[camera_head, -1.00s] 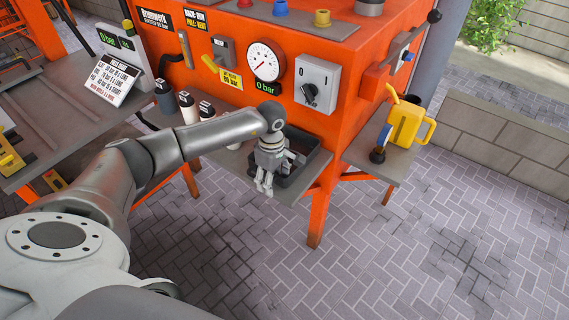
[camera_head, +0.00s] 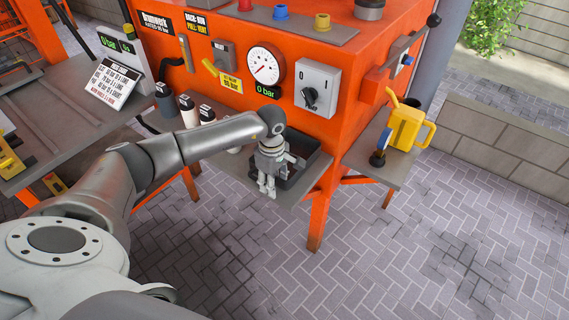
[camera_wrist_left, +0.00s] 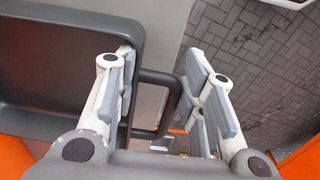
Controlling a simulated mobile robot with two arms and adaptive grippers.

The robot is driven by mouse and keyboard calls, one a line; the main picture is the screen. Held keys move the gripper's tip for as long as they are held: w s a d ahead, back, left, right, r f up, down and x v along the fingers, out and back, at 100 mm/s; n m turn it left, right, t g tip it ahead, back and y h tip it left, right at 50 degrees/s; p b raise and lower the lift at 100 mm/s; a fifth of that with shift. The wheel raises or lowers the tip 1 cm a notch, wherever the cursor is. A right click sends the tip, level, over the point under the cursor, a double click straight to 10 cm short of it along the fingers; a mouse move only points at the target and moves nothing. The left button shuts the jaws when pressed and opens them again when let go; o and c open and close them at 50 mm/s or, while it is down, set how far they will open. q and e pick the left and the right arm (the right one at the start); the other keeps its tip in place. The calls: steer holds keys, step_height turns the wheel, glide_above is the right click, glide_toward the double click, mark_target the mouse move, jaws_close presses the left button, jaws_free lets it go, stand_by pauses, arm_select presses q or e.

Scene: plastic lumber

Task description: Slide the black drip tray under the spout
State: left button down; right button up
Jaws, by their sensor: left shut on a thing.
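The black drip tray (camera_head: 308,168) lies on the grey shelf at the front of the orange machine. My left gripper (camera_head: 267,187) is at its near left side, pointing down. In the left wrist view the tray (camera_wrist_left: 60,75) fills the left, with a loop handle (camera_wrist_left: 158,77) sticking out from its wall. The gripper and forearm hide part of the tray in the head view. I cannot pick out the spout with certainty. My right gripper is not in view.
The orange machine (camera_head: 335,130) rises behind the tray, with a gauge (camera_head: 264,67) and a switch box (camera_head: 316,86). A yellow can (camera_head: 408,127) stands on the right side shelf. The paved floor in front is clear.

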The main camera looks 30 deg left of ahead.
arm_select(q)
steer(key=shift+r, duration=0.1)
steer(key=shift+r+p, duration=1.1)
steer(key=shift+r, duration=0.85)
steer(key=shift+d, duration=0.1)
